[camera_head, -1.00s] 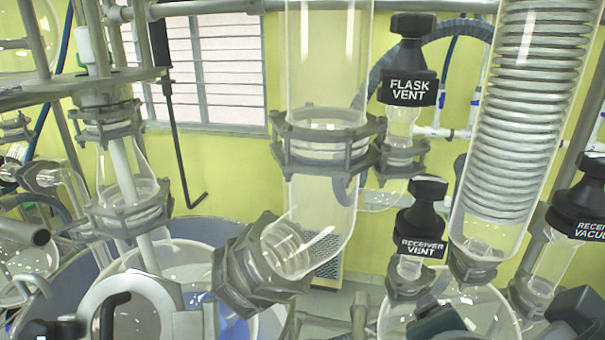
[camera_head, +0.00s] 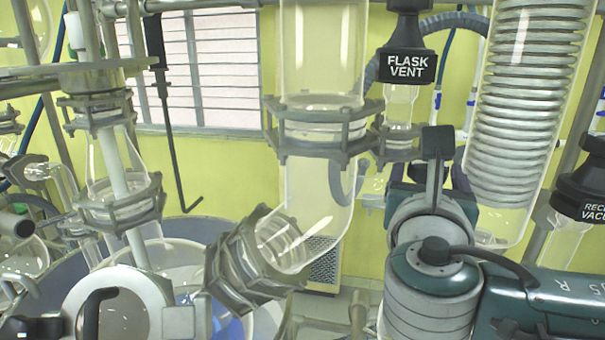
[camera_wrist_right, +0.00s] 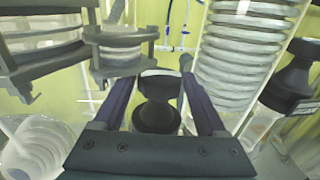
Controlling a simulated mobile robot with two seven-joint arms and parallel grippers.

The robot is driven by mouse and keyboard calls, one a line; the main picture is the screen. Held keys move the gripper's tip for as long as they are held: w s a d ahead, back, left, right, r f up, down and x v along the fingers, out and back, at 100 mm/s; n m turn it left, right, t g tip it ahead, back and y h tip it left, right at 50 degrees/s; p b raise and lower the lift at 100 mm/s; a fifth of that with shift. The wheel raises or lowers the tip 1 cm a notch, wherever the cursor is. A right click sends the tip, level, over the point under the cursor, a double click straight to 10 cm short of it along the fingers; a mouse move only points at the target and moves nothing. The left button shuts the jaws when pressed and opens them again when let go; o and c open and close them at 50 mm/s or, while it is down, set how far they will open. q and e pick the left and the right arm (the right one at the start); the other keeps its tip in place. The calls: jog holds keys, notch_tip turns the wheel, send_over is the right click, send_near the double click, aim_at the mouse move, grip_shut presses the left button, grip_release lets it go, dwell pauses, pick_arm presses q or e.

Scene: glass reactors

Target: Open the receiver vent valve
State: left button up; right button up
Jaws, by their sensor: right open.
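The receiver vent valve (camera_wrist_right: 158,102), a dark knob with a narrow waist, stands upright between the two fingers of my right gripper in the right wrist view. My right gripper (camera_wrist_right: 160,82) is open, one finger on each side of the knob. I cannot tell whether either finger touches it. In the head view my right gripper (camera_head: 432,190) and wrist cover the place of this valve, so its label and body are hidden there. My left gripper is not in view.
The flask vent valve (camera_head: 407,62) hangs above my right gripper. A coiled glass condenser (camera_head: 525,110) stands close on its right, with the receiver vacuum valve (camera_head: 590,190) beyond. A clamped glass tube (camera_head: 320,200) is on the left.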

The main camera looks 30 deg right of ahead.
jog(key=shift+w+d, duration=0.2)
jog(key=c, duration=1.1)
